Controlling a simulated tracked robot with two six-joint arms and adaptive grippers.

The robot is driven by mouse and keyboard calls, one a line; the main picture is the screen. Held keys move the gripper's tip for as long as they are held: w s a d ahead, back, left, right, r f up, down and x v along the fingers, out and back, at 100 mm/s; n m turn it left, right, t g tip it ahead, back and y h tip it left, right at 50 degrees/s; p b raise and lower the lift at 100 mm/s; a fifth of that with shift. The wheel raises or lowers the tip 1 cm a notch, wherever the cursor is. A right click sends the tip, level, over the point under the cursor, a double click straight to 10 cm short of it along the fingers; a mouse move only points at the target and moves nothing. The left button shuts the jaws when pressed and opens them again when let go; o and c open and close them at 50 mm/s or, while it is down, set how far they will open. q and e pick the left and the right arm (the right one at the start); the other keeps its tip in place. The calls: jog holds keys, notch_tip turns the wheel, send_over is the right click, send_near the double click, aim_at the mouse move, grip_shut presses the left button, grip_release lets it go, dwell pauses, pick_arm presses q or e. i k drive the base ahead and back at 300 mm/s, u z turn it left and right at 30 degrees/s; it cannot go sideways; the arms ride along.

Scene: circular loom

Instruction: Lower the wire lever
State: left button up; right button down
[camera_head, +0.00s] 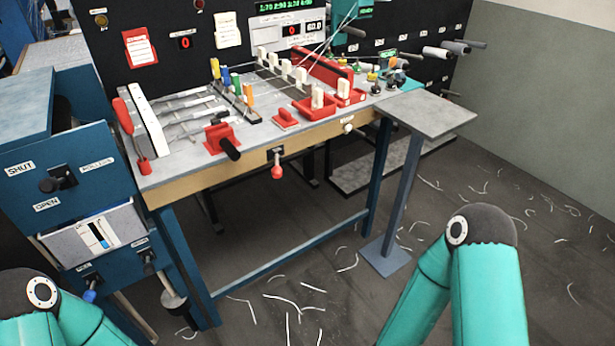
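I cannot tell from any readable label which part is the wire lever. A short lever with a red knob (278,171) hangs from the front edge of the workbench (250,168), its knob pointing down. A tall red lever (130,135) stands at the left end of the bench top beside a white plate. A red block with a black handle (222,140) sits near the front edge, the handle pointing toward me. Only teal links of my two arms show, at the bottom left and bottom right, well apart from the bench. Both grippers are out of view.
A blue cabinet (95,140) with a black knob between SHUT and OPEN labels stands left. A grey-topped stand (430,113) is at the bench's right. Colored clips and white pegs (301,76) crowd the bench top. Wire scraps litter the floor; the space before the bench is otherwise clear.

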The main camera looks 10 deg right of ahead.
aim_at(277, 171)
jog(key=z, duration=0.05)
jog(key=k, duration=1.3)
jog(key=z, duration=0.3)
jog(key=i, duration=1.95)
jog(key=u, duration=0.55)
